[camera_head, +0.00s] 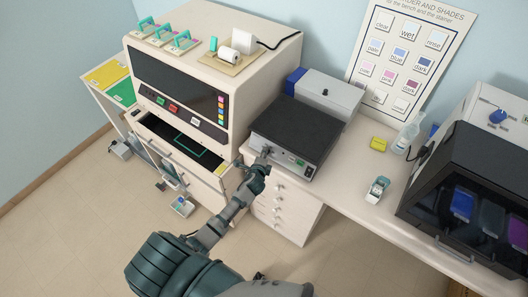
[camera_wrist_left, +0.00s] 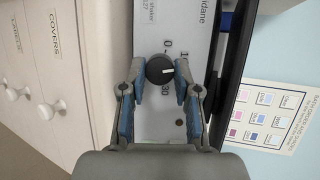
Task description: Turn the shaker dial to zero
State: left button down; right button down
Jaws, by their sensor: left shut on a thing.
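The shaker (camera_head: 292,137) is a grey box with a dark top on the bench, its front panel facing me. Its black round dial (camera_wrist_left: 160,69) with a white pointer mark shows in the left wrist view, with scale marks 0 and 30 partly visible beside it. The pointer points to the right in that view, between the marks. My left gripper (camera_wrist_left: 160,80) is shut on the dial, one blue-padded finger on each side. In the head view my left gripper (camera_head: 262,160) is at the left part of the shaker's front. My right gripper is not seen.
A large stainer (camera_head: 215,80) with an open drawer stands left of the shaker. White drawers (camera_head: 282,205) are below it. A yellow block (camera_head: 378,144), a small teal-and-white item (camera_head: 377,189) and a dark-fronted cabinet (camera_head: 470,190) are to the right.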

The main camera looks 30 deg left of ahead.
pick_arm(q)
jog(key=shift+a+r+n+g, duration=0.15)
jog(key=shift+n+g, duration=0.25)
jog(key=shift+n, duration=0.5)
jog(key=n+g+h, duration=0.1)
jog(key=n, duration=0.3)
jog(key=n+g+h, duration=0.1)
jog(key=n+h, duration=0.1)
jog(key=n, duration=0.2)
jog(key=shift+a, duration=0.1)
jog(key=shift+f+n+h, duration=0.2)
jog(key=shift+n+h, duration=0.1)
jog(key=shift+s+f+g, duration=0.1)
jog(key=shift+g, duration=0.2)
jog(key=c, duration=1)
grip_release()
jog(key=shift+c, duration=0.2)
jog(key=shift+o, duration=1)
jog(key=shift+a, duration=0.1)
